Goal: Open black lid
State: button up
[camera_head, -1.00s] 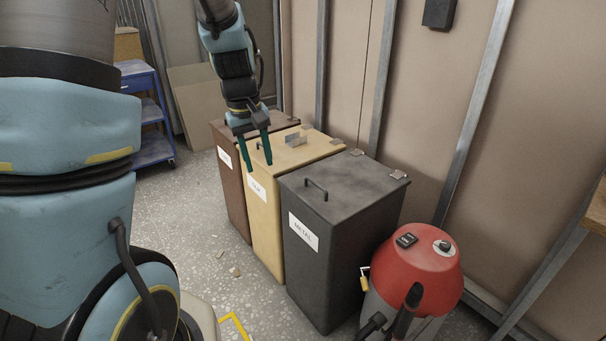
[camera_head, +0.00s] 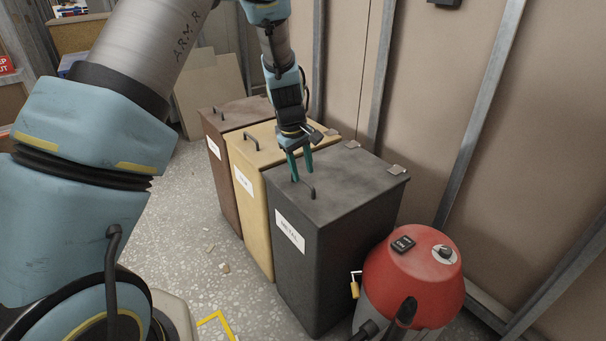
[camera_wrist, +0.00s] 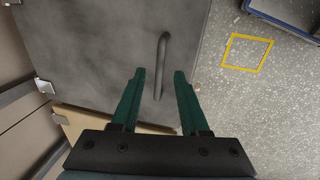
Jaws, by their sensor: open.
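The black lid (camera_head: 347,186) lies shut on top of the dark metal bin (camera_head: 335,260), with hinges at its wall side. Its dark handle (camera_head: 308,182) stands near the front left edge of the lid. In the wrist view the lid (camera_wrist: 105,40) fills the upper left, and the bar handle (camera_wrist: 161,65) lies ahead of and between the finger lines. My gripper (camera_head: 301,180) has green fingers pointing down over the lid, close to the handle. In the wrist view my gripper (camera_wrist: 158,72) is open and empty. Whether a finger touches the lid I cannot tell.
A yellow bin (camera_head: 250,205) and a brown bin (camera_head: 222,175) stand in a row left of the black one. A red vacuum (camera_head: 412,275) stands close at its right front. The wall (camera_head: 440,90) is behind. Speckled floor (camera_head: 215,275) is free in front.

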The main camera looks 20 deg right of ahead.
jog(key=shift+d+f, duration=0.2)
jog(key=shift+f, duration=0.85)
grip_shut()
dwell(0.7)
